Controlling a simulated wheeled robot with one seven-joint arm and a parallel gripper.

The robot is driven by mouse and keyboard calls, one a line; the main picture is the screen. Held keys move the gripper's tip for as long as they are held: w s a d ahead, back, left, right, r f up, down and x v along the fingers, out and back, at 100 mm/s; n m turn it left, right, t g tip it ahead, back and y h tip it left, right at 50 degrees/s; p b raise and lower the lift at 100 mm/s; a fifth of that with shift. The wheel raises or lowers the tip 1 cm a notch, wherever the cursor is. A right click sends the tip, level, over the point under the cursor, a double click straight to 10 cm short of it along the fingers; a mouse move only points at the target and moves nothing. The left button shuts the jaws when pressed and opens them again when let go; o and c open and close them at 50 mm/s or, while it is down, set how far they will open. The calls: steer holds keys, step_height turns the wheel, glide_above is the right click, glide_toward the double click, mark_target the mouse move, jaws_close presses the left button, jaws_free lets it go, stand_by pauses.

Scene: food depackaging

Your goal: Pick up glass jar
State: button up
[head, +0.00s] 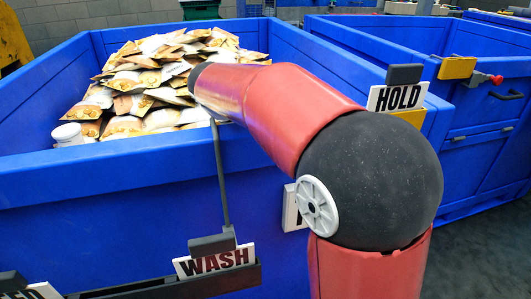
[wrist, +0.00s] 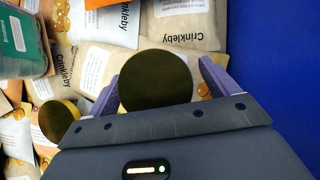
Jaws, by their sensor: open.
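A round, dark gold lid (wrist: 155,84) lies between the fingers of my gripper (wrist: 160,74) in the wrist view. It looks like the top of a jar, but any glass below it is hidden. My gripper is open, with one purple finger on each side of the lid; I cannot tell whether either touches it. A second, smaller-looking gold lid (wrist: 59,120) shows to the left of my gripper. In the head view my arm hides the gripper, and I make out no glass jar there.
A blue bin (head: 110,185) holds a heap of paper food pouches (head: 150,85). A green package (wrist: 22,45) is at the wrist view's upper left. The blue bin wall (wrist: 275,60) is close on the right.

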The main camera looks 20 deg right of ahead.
steer(key=c, duration=1.3)
steer(key=shift+o, duration=0.2)
steer(key=shift+r, duration=0.15)
